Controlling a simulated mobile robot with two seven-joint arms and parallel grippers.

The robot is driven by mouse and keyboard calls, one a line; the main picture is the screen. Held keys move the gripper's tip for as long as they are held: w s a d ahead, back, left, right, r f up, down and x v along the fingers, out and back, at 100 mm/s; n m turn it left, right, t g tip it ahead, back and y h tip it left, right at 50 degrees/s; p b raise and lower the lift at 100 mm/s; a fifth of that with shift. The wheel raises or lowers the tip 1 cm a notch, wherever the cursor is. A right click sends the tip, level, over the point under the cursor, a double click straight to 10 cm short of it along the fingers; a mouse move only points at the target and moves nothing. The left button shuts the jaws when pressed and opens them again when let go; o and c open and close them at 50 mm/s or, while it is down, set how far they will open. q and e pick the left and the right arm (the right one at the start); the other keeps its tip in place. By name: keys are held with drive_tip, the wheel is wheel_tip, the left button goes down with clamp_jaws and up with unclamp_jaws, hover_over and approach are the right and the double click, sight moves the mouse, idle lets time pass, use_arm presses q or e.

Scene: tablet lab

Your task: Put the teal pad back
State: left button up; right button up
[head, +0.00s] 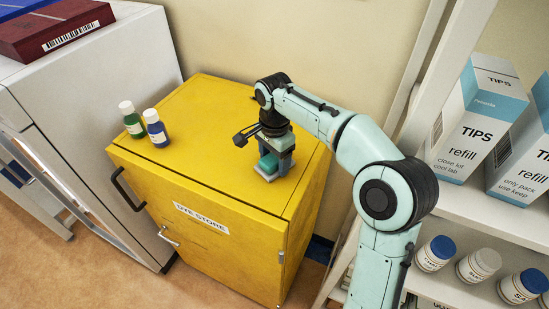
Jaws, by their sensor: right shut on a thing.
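The teal pad (267,164) is on top of the yellow dye store cabinet (206,108), near its right side. My right gripper (275,158) points down over the cabinet top and is shut on the teal pad. A grey piece shows under and around the pad; I cannot tell whether it is a holder or part of the gripper. The fingers partly hide the pad. My left gripper is not in view.
A green bottle (131,121) and a blue bottle (155,129) stand at the cabinet's left edge. At right, a white shelf (459,205) holds TIPS boxes (474,120) and several lidded jars. A dark red box (57,30) lies at upper left. The cabinet's middle is clear.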

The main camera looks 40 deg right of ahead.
sight(275, 158)
drive_tip(key=o, duration=0.9)
drive_tip(key=shift+f, duration=0.1)
drive_tip(key=shift+o, duration=1)
drive_tip(key=shift+s, duration=0.15)
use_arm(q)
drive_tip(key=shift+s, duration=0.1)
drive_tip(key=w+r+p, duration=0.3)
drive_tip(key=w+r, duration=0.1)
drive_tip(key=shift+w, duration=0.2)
use_arm(e)
wheel_tip(275, 158, up, 12)
drive_tip(key=shift+r, duration=0.2)
